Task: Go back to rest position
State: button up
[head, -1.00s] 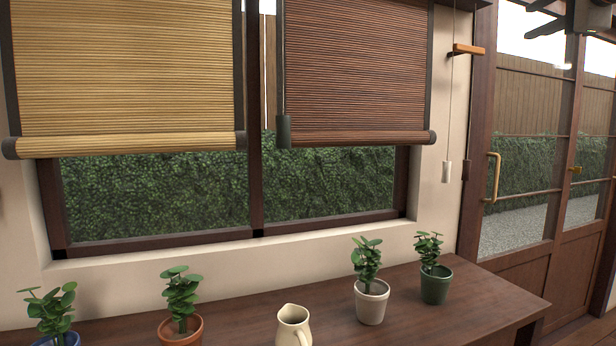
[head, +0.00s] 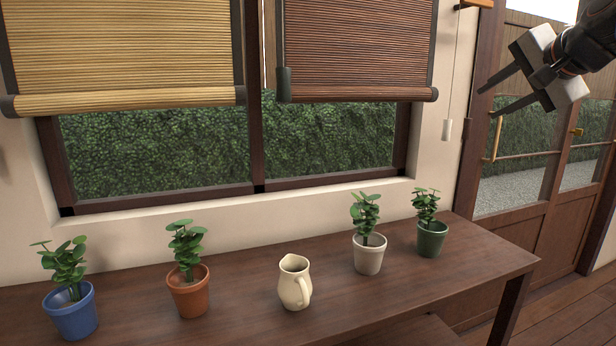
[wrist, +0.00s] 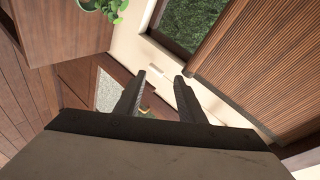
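My gripper (head: 486,102) is at the upper right of the head view, in front of the wood-framed glass door. Its two dark fingers point left and stand apart with nothing between them. In the wrist view my gripper (wrist: 160,82) also shows spread, empty fingers. The right, reddish-brown blind (head: 357,45) hangs partly lowered, with its bottom bar above the sill. A white cord pull (head: 447,129) hangs right of it, apart from my fingers.
A dark table (head: 240,310) holds a cream pitcher (head: 292,285) and several potted plants, including a green pot (head: 432,241) at its right end. A yellow blind (head: 122,50) hangs at the left. The glass door (head: 515,150) stands at the right.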

jog(key=s+a+f+n+g, duration=0.2)
jog(key=s+f, duration=0.5)
jog(key=f, duration=0.8)
jog(key=s+a+f+n+g, duration=0.3)
jog(key=s+f+n, duration=0.3)
jog(key=f, duration=0.9)
jog(key=s+a+f+n+g, duration=0.3)
jog(key=s+f, duration=0.7)
jog(key=f, duration=0.5)
jog(key=shift+s+a+n+h, duration=0.25)
jog(key=shift+a+n+h, duration=0.15)
jog(key=shift+n, duration=0.4)
